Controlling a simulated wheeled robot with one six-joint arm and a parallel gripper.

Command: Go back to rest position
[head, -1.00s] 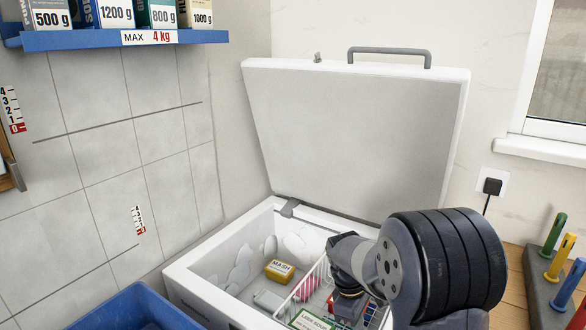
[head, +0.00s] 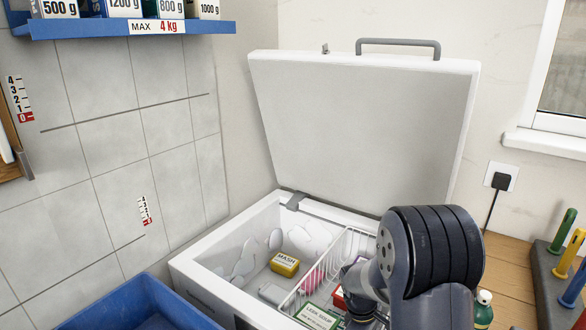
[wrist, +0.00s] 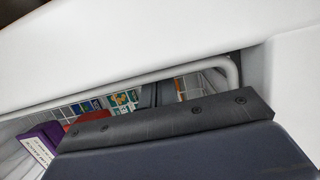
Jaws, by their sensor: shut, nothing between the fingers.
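My arm reaches down into an open white chest freezer (head: 215,285) in the head view. My gripper is low in the freezer's right part, over the wire basket (head: 335,262), and is mostly hidden by my own arm. In the wrist view the dark gripper (wrist: 170,125) with a screwed edge strip fills the lower part, shut, with nothing seen held. Behind it show the basket's white wire rim and several packets, one of them a purple box (wrist: 38,145).
The freezer lid (head: 360,125) stands open behind my arm. A yellow box (head: 285,264) lies in the left compartment. A blue crate (head: 135,300) is at the front left, a blue shelf (head: 120,28) above. A peg block (head: 562,270) and bottle (head: 484,308) are at right.

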